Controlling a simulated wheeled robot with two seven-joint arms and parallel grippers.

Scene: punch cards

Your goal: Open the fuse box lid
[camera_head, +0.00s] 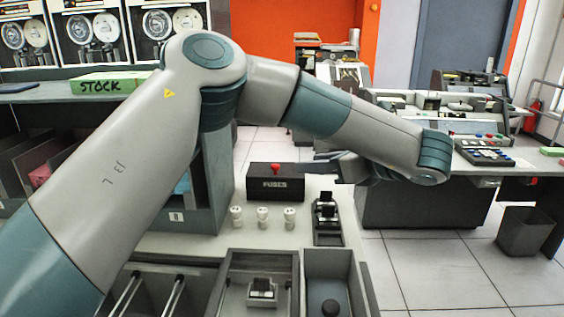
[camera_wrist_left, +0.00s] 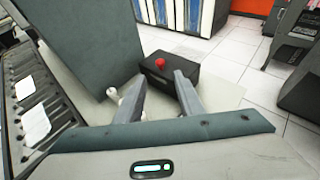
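The fuse box is a small dark box (camera_head: 275,184) labelled FUSES, on the pale worktop. A red knob (camera_head: 276,167) sits on top, and its lid looks closed. My left gripper (camera_head: 312,168) is just right of the box, at about the height of its top, with its fingers pointing left. In the left wrist view the fingers (camera_wrist_left: 160,78) are spread with nothing between them. The box (camera_wrist_left: 186,67) and red knob (camera_wrist_left: 160,63) show just beyond the fingertips, apart from them as far as I can tell. My right gripper is in neither view.
Several white fuses (camera_head: 263,217) stand in front of the box. A dark switch unit (camera_head: 327,222) is at their right. A grey cabinet (camera_head: 207,180) rises left of the box. Trays (camera_head: 335,265) lie at the front. A green STOCK box (camera_head: 103,84) sits on a shelf.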

